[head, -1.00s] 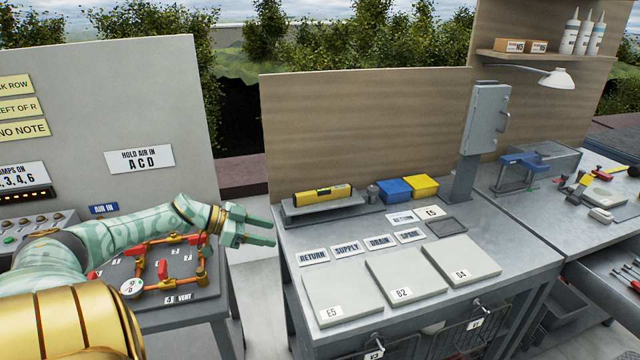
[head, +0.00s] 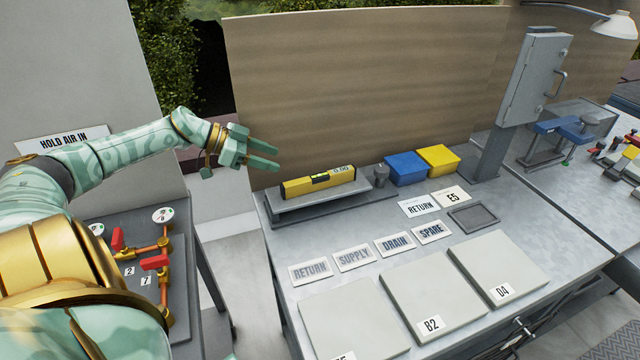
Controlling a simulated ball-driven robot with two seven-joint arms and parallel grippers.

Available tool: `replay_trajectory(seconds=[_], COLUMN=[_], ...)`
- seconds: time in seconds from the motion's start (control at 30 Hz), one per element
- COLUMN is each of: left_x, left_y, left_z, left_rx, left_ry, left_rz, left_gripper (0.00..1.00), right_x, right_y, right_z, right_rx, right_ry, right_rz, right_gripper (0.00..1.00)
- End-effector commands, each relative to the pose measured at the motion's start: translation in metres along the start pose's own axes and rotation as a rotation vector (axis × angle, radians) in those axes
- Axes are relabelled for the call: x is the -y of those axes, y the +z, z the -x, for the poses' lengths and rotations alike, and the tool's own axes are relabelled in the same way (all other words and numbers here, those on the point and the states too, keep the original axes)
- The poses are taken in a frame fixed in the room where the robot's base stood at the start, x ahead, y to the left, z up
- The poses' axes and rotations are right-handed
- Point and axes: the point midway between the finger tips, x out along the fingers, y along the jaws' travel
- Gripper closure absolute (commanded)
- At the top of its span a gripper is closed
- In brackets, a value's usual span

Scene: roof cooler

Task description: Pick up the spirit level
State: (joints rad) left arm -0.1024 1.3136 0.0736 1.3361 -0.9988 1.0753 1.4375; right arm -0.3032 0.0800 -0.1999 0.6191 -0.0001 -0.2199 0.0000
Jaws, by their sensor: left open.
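The spirit level (head: 319,182) is yellow with a green vial and a small display. It lies on a low grey stand (head: 316,204) at the back left of the grey workbench. My left gripper (head: 278,157) is open and empty, its two green fingers pointing right. In the picture it is just above and left of the level's left end, apart from it. My right gripper does not show.
A small grey cylinder (head: 381,176), a blue box (head: 406,168) and a yellow box (head: 438,160) stand right of the level. A tan panel (head: 370,90) rises behind. Label cards and flat plates (head: 433,293) cover the front. A grey cabinet (head: 534,78) stands on a post.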

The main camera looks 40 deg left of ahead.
Motion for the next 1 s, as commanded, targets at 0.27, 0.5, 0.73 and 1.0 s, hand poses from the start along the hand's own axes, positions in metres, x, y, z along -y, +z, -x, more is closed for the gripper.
replay_trajectory(seconds=[0.27,0.5,0.73,1.0], left_x=[0.001,-0.001,-0.003,-0.003], left_y=[0.004,0.004,0.006,0.004], left_z=[-0.059,-0.079,-0.115,-0.118], left_rx=[-0.002,-0.002,-0.001,0.0], left_ry=[0.0,0.001,0.0,-0.001], left_rz=[-0.001,0.0,0.0,-0.001], left_gripper=[0.48,0.48,0.48,0.48], right_x=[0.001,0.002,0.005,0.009], right_y=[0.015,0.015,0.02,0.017], right_z=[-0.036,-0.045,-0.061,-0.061], right_rx=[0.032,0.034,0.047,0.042], right_ry=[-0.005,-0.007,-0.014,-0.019], right_rz=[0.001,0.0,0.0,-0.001], right_gripper=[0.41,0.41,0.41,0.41])
